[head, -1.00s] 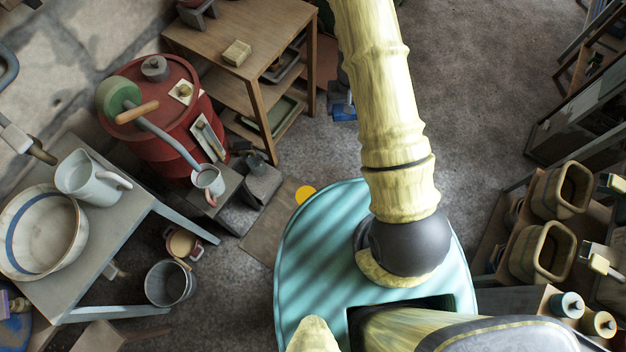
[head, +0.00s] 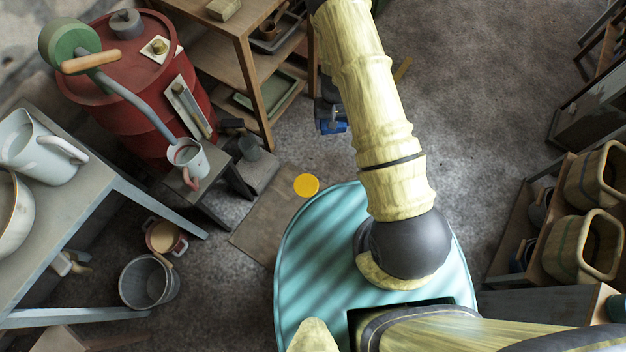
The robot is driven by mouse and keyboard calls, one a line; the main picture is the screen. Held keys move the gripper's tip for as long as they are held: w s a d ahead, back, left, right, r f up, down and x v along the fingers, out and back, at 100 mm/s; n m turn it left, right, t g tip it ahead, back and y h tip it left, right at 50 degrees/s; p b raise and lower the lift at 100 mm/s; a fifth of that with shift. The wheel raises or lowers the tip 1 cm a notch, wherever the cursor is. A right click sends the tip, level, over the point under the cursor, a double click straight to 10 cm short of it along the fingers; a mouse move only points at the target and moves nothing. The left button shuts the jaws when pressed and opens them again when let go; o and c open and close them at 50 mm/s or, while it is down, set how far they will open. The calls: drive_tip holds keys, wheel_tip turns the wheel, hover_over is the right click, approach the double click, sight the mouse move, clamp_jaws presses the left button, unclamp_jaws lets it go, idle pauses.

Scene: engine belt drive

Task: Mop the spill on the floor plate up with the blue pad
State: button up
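The spill (head: 306,185) is a round yellow-orange patch on the floor plate (head: 268,228), a flat brown square partly covered by my teal base. The blue pad (head: 334,127) shows as a small blue block left of my arm, farther up the picture than the spill and apart from it. My gripper (head: 327,116) is dark and partly hidden behind my arm. It appears shut on the pad, but its fingertips are hard to make out.
A wooden shelf table (head: 257,88) stands at upper left, with a red drum (head: 140,85) beside it. A bucket (head: 148,283) stands lower left. The floor right of my arm is clear.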

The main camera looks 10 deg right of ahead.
drive_tip(key=a+f+b, duration=0.3)
drive_tip(key=f+b, duration=1.1)
drive_tip(key=f, duration=0.6)
drive_tip(key=s+a+f+b, duration=0.1)
drive_tip(key=a+f+b, duration=0.2)
drive_tip(key=f+b, duration=1.1)
wheel_tip(320, 180, down, 6)
drive_tip(key=shift+s+a+f, duration=0.2)
drive_tip(key=shift+f, duration=0.05)
